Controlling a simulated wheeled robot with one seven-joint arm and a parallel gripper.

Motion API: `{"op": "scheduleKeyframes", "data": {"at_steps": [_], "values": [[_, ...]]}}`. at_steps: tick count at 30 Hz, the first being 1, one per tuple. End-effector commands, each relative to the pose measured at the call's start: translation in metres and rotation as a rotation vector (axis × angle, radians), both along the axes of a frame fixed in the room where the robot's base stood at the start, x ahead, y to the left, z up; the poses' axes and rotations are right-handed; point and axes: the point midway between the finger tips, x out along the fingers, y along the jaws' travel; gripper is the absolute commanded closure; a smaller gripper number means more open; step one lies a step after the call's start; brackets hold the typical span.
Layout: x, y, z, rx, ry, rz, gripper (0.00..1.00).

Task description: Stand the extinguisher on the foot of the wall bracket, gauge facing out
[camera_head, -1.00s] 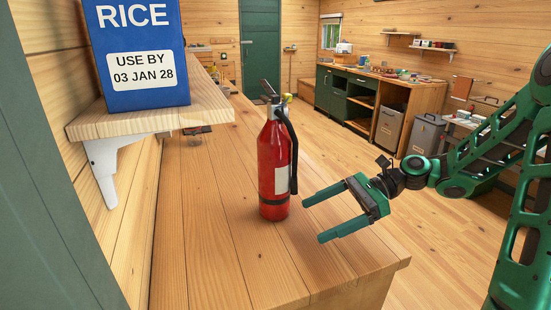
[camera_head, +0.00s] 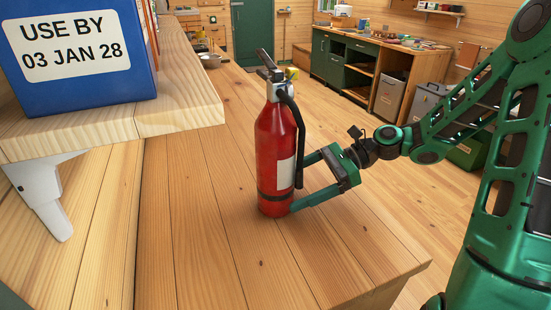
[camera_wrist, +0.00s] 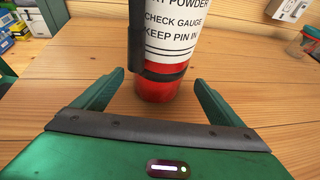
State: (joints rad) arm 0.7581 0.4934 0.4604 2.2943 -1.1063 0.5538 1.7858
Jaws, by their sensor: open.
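The red fire extinguisher (camera_head: 273,160) stands upright on the wooden counter in the head view. Its black handle and hose are on top and down its right side, with a yellowish part near the handle that may be the gauge. In the wrist view its lower body (camera_wrist: 158,88) shows a white label and a black band. My green gripper (camera_head: 305,180) is open, low beside the extinguisher. In the wrist view its fingers (camera_wrist: 157,92) lie to either side of the extinguisher's base, with gaps visible. I cannot make out the wall bracket.
A wooden shelf (camera_head: 180,108) on a white support (camera_head: 40,195) juts from the left and holds a blue box (camera_head: 75,60). The counter (camera_head: 215,255) is clear in front of the extinguisher. Its right edge drops to the floor. A workbench (camera_head: 365,65) stands far behind.

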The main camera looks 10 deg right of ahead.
Motion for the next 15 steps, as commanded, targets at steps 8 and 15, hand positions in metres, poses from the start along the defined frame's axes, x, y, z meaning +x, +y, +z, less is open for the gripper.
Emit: {"op": "scheduleKeyframes", "data": {"at_steps": [8, 15], "values": [[-0.003, 0.02, -0.011, 0.001, 0.003, 0.003, 0.09], [-0.003, 0.047, -0.024, 0.0, 0.001, 0.002, 0.09]]}}
